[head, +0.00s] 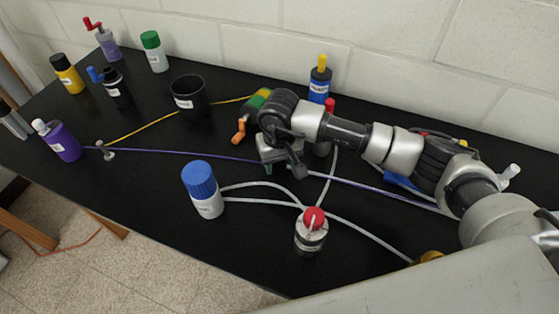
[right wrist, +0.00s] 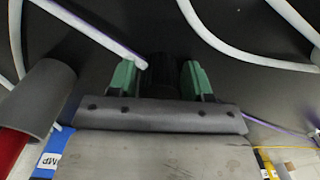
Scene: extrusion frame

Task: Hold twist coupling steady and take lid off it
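The labels are too small to tell surely which object is the twist coupling. A white cylinder with a wide blue lid (head: 203,190) stands upright at the front middle in the head view. A similar white cylinder with a green lid (head: 154,52) stands at the back left. Both lids are on. My right gripper (head: 281,165) is low over the table, right of and behind the blue-lidded cylinder, touching neither. My left gripper is not in view.
A blue cylinder with a yellow top (head: 320,80) is behind my right arm. A black cup (head: 188,97) and a purple bottle (head: 62,142) stand left. White, purple and yellow cables cross the black table (head: 150,185).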

